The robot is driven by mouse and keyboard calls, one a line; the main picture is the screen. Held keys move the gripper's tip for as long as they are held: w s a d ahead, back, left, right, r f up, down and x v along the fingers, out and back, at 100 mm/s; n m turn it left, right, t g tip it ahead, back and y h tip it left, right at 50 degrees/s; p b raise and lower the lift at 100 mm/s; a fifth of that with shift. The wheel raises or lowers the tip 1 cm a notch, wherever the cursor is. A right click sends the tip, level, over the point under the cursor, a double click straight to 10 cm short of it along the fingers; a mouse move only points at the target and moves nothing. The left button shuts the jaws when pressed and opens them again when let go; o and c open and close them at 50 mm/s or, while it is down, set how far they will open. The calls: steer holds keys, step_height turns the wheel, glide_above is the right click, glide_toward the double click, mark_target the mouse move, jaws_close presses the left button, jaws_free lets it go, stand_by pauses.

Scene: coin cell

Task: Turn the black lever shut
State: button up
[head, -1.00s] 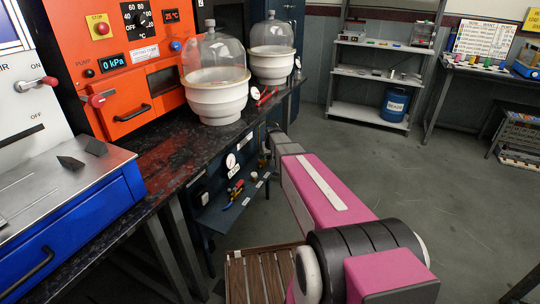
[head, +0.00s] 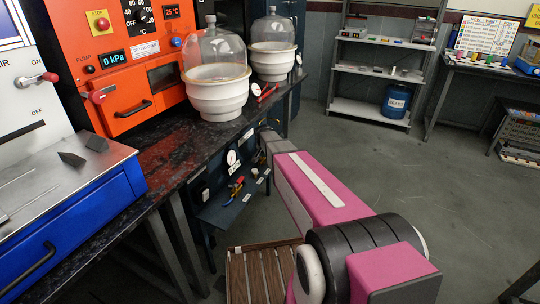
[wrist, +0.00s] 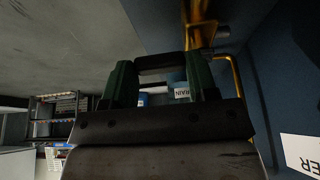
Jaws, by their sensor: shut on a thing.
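In the wrist view my gripper (wrist: 160,75) shows two green fingers, one on each side of a dark bar. The dark bar, which looks like the black lever (wrist: 160,62), spans the space between the fingertips, and the gripper is shut on it. A yellow pipe (wrist: 236,88) runs beside it on the right. A label reading DRAIN (wrist: 182,93) shows upside down between the fingers. In the head view my pink arm reaches down beside the bench, and the gripper and lever are hidden there.
A dark blue panel with a gauge (head: 232,157) and small coloured handles (head: 237,188) sits below the black bench (head: 165,165). White vessels with glass domes (head: 216,92) stand on the bench. A wooden slatted crate (head: 262,272) is on the floor. Open floor lies to the right.

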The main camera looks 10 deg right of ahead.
stand_by(0.4)
steer(key=o, duration=0.9)
steer(key=shift+o, duration=0.2)
steer(key=shift+s+a+r, duration=0.15)
steer(key=shift+s+r, duration=0.1)
steer(key=shift+r, duration=0.25)
steer(key=s+a, duration=0.2)
steer(key=s, duration=0.1)
steer(key=s+a+r, duration=0.1)
steer(key=s+a, duration=0.4)
steer(key=s, duration=0.2)
steer(key=shift+a+r, duration=0.3)
steer(key=shift+r, duration=0.1)
steer(key=shift+s, duration=0.15)
steer(key=s+d+n+g+y, duration=0.1)
steer(key=s+d+n+g, duration=0.1)
steer(key=s, duration=0.8)
steer(key=s+d+r+n+g+y, duration=0.1)
steer(key=s+d+n, duration=0.4)
steer(key=s, duration=0.5)
steer(key=shift+d+r+g+y, duration=0.2)
steer(key=shift+d+g+y, duration=0.2)
